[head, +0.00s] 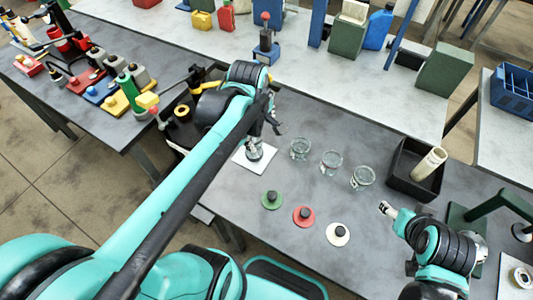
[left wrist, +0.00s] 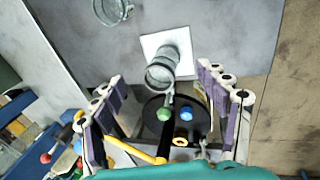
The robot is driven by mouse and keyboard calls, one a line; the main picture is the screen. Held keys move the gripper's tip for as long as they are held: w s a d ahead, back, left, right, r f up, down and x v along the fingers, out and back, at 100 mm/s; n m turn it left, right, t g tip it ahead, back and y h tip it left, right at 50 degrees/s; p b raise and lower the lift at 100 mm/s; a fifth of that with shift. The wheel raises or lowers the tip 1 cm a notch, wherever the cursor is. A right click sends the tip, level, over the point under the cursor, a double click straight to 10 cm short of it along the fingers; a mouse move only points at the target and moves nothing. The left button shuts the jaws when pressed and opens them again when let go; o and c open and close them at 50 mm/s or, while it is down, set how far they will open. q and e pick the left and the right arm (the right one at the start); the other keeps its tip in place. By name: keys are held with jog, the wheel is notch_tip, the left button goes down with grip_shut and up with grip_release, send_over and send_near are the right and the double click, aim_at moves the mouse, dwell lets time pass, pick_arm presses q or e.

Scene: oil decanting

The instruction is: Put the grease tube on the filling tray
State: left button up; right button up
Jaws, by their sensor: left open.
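A cream tube (head: 428,163), which looks like the grease tube, leans tilted in a black open-topped tray (head: 402,180) at the right of the near table. I cannot tell for sure which thing is the filling tray. My left gripper (head: 270,122) is open and empty, above a glass jar on a white square pad (head: 243,158). In the left wrist view my left gripper (left wrist: 165,112) has its fingers wide apart, with the jar (left wrist: 162,68) beyond them. My right gripper (head: 388,209) is in front of the black tray, apart from the tube; its jaws are too small to judge.
Several glass jars (head: 331,162) stand in a row left of the black tray. Green (head: 271,200), red (head: 303,216) and white (head: 338,234) discs with dark knobs lie in front. A green stand (head: 460,215) is at the right. Another table (head: 70,100) at left is crowded.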

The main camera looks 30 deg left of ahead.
pick_arm(q)
jog(key=s+d+f+m+t, duration=0.1)
jog(key=s+d+m+t, duration=0.3)
jog(key=m, duration=1.3)
jog(key=shift+s+d+f, duration=0.2)
jog(key=shift+s+d, duration=0.55)
jog(key=shift+s, duration=0.5)
jog(key=shift+f+b, duration=0.9)
